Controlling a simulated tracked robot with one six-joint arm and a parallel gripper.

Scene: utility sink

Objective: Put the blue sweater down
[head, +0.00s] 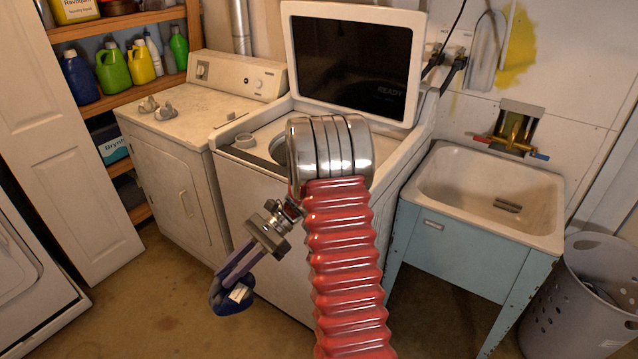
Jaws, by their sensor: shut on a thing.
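The blue sweater (233,297) is a small dark-blue bundle with a white patch on it. My gripper (232,278) points down and to the left, and its fingers are shut on the sweater. The sweater hangs in the air in front of the white machines, above the brown floor, and seems to touch nothing else. My red ribbed arm with its metal elbow fills the middle of the view and hides part of the washer front.
The washer (262,185) has its lid (352,68) raised. A dryer (170,165) with two small grey items on top stands left of it. A utility sink (425,195) and a grey perforated basket (570,300) are at right. Shelves (130,25) hold several bottles. Floor (150,310) is clear at lower left.

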